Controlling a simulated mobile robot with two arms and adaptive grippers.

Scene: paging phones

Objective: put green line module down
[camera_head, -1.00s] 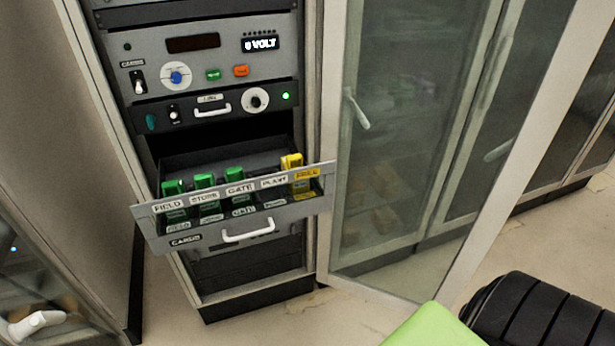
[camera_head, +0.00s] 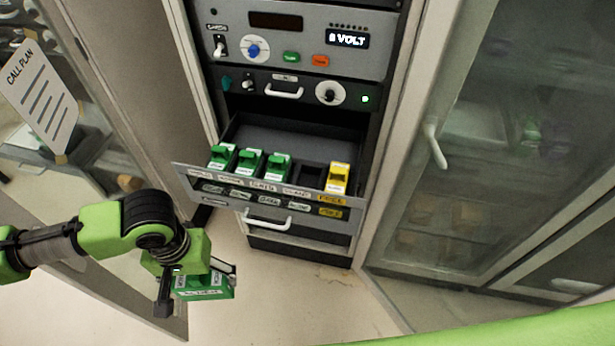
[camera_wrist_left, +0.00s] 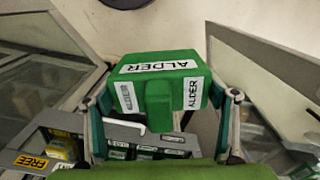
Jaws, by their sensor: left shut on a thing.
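My left gripper (camera_head: 200,283) is shut on a green line module (camera_head: 204,292) with white labels, held in the air in front of the cabinet, lower left of the open drawer. In the left wrist view the module (camera_wrist_left: 158,92) reads ALDER and sits between the two fingers (camera_wrist_left: 160,112). The open drawer (camera_head: 230,196) holds three green modules (camera_head: 250,161) in its left slots and a yellow module (camera_head: 338,178) in the slot marked FREE. The slot between them, marked PLANT in the earlier frame, looks empty and dark. My right gripper is not in view.
An open glass door (camera_head: 470,150) stands right of the cabinet. A CALL PLAN sheet (camera_head: 40,95) hangs at the left by another glass cabinet. Above the drawer is a control panel (camera_head: 290,40) with knobs and buttons. The floor (camera_head: 290,300) below the drawer is clear.

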